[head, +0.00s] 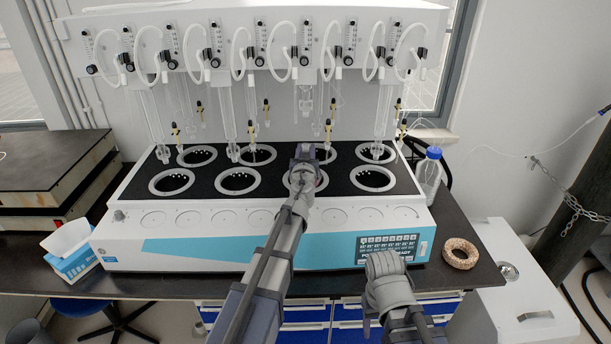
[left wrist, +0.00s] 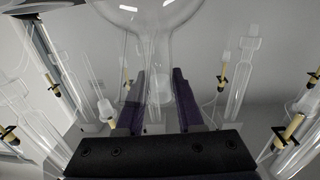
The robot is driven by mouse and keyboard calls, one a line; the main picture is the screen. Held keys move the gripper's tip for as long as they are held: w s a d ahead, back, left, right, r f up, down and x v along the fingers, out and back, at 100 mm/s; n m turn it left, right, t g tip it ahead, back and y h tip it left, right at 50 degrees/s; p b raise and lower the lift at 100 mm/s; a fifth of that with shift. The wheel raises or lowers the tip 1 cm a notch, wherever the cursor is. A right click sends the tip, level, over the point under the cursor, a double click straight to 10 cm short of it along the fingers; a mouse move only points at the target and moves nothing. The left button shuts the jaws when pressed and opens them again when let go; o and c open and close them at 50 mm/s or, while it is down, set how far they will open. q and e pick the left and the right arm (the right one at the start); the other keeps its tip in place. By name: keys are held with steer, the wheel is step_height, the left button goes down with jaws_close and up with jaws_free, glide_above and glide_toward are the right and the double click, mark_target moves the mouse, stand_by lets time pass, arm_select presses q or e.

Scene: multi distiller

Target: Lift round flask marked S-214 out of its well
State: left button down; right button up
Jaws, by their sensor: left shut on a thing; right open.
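A clear round flask (left wrist: 155,22) fills the top of the left wrist view, its neck running down between my left gripper's dark fingers. My left gripper (left wrist: 154,100) is shut on that neck. In the head view my left gripper (head: 305,155) is over the third front well from the left (head: 289,184) and covers much of it. The flask is not clearly visible there, so I cannot tell how far it is from the well. No S-214 marking is legible. My right gripper (head: 385,268) is low in front of the machine's display, open and apart from the glassware; its fingertips are unclear.
The white distiller (head: 200,248) has two rows of dark wells. Glass tubes (head: 228,120) and hoses hang above them. A blue-capped bottle (head: 428,175) stands at right, near a cork ring (head: 460,253). A tissue box (head: 70,250) sits at left.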

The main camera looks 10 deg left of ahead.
arm_select(q)
step_height(320, 180, up, 6)
steer(key=p, duration=0.5)
steer(key=shift+f, duration=0.2)
arm_select(e)
step_height(320, 180, up, 6)
steer(key=shift+f, duration=0.25)
